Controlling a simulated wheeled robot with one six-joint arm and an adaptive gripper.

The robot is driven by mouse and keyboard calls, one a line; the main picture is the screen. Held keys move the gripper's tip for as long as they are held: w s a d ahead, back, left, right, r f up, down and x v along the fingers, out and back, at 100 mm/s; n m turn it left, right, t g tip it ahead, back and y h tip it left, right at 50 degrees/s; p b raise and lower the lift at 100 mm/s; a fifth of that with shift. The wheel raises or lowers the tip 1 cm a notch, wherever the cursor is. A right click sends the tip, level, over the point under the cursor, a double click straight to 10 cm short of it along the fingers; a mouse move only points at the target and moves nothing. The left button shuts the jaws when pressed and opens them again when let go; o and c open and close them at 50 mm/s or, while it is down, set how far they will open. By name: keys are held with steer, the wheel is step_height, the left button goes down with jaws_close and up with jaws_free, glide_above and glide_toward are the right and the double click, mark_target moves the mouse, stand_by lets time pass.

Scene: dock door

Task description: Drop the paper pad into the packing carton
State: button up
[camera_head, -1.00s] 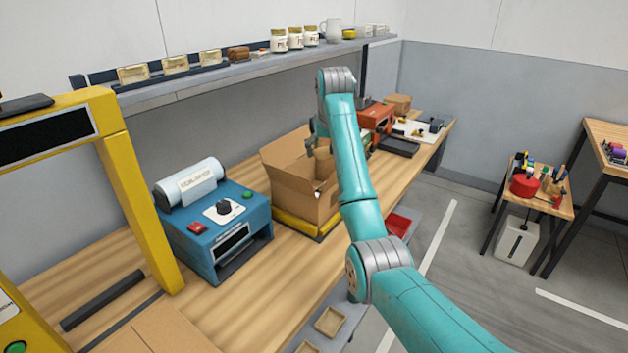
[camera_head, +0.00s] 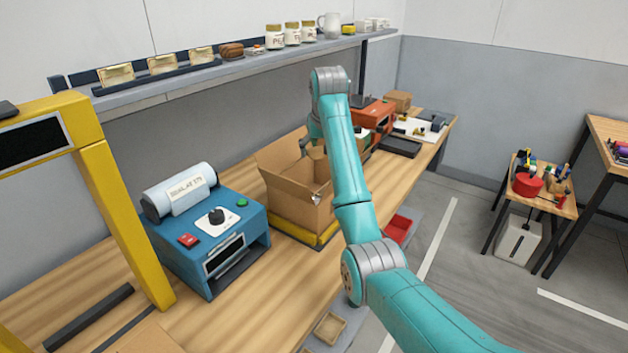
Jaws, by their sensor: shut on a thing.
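The packing carton (camera_head: 297,207) stands open, flaps up, on a yellow-edged base on the wooden bench. My gripper (camera_head: 308,146) is over the carton's far side, partly hidden by my teal arm. It is shut on a tan piece (camera_head: 319,153), which I take to be the paper pad. Only a little of the pad shows, at the level of the carton's opening; I cannot tell whether it touches the carton.
A blue sealing machine (camera_head: 208,235) stands left of the carton, with a yellow frame (camera_head: 125,220) nearer. A shelf (camera_head: 200,82) with jars and packs runs above the bench. An orange machine (camera_head: 372,115) stands beyond. A red tray (camera_head: 397,229) lies right of the carton.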

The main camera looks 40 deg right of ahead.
step_height(320, 180, down, 6)
stand_by(0.5)
steer(key=o, duration=0.6)
step_height(320, 180, up, 10)
stand_by(0.5)
stand_by(0.3)
